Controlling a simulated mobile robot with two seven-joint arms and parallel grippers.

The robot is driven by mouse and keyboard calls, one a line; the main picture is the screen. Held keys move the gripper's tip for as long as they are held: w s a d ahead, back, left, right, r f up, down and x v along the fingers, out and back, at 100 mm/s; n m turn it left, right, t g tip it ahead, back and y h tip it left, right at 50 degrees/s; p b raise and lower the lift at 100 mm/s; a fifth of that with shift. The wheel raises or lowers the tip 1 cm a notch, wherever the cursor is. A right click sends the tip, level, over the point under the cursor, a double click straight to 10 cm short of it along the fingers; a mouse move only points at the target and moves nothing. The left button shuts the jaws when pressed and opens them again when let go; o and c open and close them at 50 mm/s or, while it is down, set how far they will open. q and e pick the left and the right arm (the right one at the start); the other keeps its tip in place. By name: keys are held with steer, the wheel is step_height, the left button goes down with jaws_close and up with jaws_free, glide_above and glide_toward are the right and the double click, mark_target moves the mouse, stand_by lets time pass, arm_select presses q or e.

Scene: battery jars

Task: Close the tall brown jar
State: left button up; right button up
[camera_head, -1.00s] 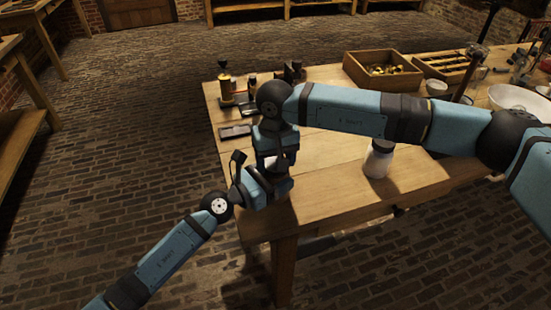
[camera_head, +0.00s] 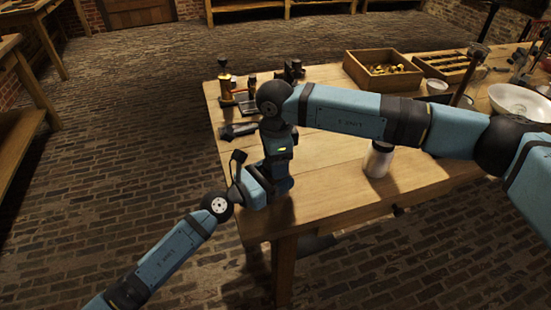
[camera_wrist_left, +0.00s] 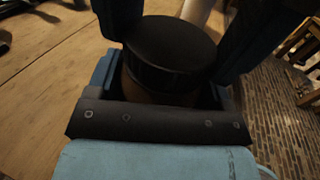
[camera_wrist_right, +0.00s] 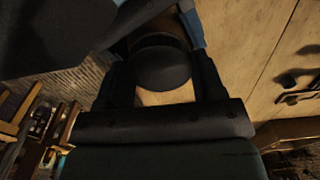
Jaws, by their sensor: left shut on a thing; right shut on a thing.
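In the left wrist view, the tall brown jar (camera_wrist_left: 160,92) stands between the fingers of my left gripper (camera_wrist_left: 180,60), which is shut on it. A round black lid (camera_wrist_left: 170,45) is at the top of the jar. In the right wrist view, the lid (camera_wrist_right: 163,68) lies between the fingers of my right gripper (camera_wrist_right: 163,80), which is shut on it. I cannot tell whether the lid is fully seated. In the head view, my right gripper (camera_head: 279,165) points down above my left gripper (camera_head: 272,188) near the table's left edge; they hide the jar.
A white jar with a dark lid (camera_head: 379,158) stands to the right on the wooden table (camera_head: 330,195), under my right arm. A wooden box of brass parts (camera_head: 383,66) and a white bowl (camera_head: 519,102) are farther back. The front tabletop is clear.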

steer(key=m, duration=1.5)
steer(key=shift+m, duration=0.4)
steer(key=m, duration=0.6)
steer(key=o, duration=1)
steer(key=shift+r, duration=2.2)
steer(key=shift+c, duration=0.3)
